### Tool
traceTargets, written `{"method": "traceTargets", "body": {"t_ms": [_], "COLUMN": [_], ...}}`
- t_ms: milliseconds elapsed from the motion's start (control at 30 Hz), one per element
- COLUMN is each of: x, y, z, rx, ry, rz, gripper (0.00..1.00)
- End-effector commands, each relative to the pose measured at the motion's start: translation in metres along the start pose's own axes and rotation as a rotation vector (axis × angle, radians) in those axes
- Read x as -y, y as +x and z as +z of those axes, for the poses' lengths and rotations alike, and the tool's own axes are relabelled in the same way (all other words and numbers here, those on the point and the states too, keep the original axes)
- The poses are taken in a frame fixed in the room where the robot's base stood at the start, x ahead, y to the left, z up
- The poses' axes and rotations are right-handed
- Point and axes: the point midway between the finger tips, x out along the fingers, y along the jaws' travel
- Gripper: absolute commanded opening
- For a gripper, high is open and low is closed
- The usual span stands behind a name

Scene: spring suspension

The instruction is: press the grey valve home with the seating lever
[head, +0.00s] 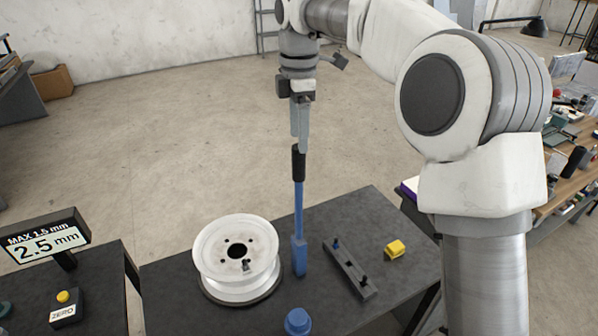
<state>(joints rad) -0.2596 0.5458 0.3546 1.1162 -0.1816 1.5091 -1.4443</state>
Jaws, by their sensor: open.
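A white wheel (225,280) lies flat on a dark round base on the dark table. A small grey-dark piece (245,266), seemingly the valve, stands at the near right of the wheel's centre hole; its depth in its hole is too small to tell. A long blue lever (299,210) with a black grip stands upright just right of the wheel, its lower end at a blue block-like part (299,256). My gripper (300,145) points down at the top of the black grip, fingers open. Whether they touch the grip cannot be told.
A dark bar with small pegs (355,275) and a yellow block (396,248) lie right of the lever. A blue knob-like piece (298,321) is at the near edge. At left, a display (45,240) reads 2.5 mm, MAX 1.5 mm, above a ZERO button box (66,309).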

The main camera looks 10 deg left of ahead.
Motion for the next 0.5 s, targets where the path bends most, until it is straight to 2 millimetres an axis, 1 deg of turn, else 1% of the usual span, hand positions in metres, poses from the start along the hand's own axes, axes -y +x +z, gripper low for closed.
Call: {"method": "traceTargets", "body": {"t_ms": [33, 100, 300, 400, 500], "x": [0.001, 0.001, 0.001, 0.001, 0.001], "y": [0.013, 0.028, 0.067, 0.081, 0.090], "z": [0.001, 0.001, 0.001, 0.001, 0.001], "rx": [0.000, 0.000, 0.000, 0.000, 0.000], "ry": [0.001, 0.001, 0.001, 0.001, 0.001], "rz": [-0.004, -0.004, -0.004, -0.003, -0.002], "gripper": [0.67, 0.67, 0.67, 0.67, 0.67]}}
